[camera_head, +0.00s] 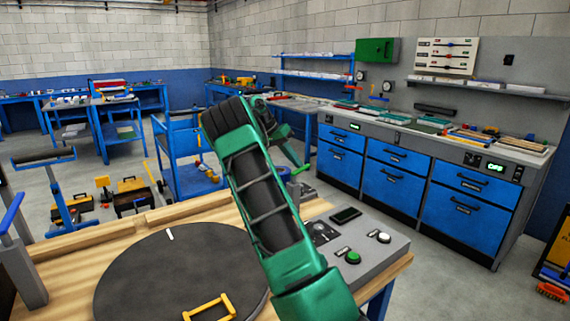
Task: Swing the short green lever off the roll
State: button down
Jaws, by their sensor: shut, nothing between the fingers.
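My green arm rises from the bottom middle, bends at a dark elbow and reaches down away from the camera. My gripper (293,155) is at its far end, small and partly hidden by the arm; it is shut and empty. Just under it, past the bench's far edge, a small bright green piece (302,169) shows beside a blue-purple round part (285,173). The green piece may be the short lever and the round part may belong to the roll; both are too small and covered to be sure. I cannot tell whether my gripper touches the green piece.
The wooden bench (75,245) in front carries a dark round plate (140,275), a yellow handle (209,306) and a grey control box (385,238) with green and white buttons. A blue cart (185,165) stands behind. Blue cabinets (395,180) line the right.

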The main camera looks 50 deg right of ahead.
jog(key=shift+s, duration=0.1)
dwell(0.3)
jog(key=shift+s+a, duration=0.3)
jog(key=shift+a, duration=0.4)
jog(key=shift+w, duration=0.15)
jog(key=w, duration=0.5)
jog(key=shift+d+r, duration=0.25)
jog(key=shift+r, duration=0.05)
jog(key=d+v, duration=0.1)
jog(key=v, duration=0.7)
jog(key=shift+w+r, duration=0.45)
jog(key=shift+w, duration=0.05)
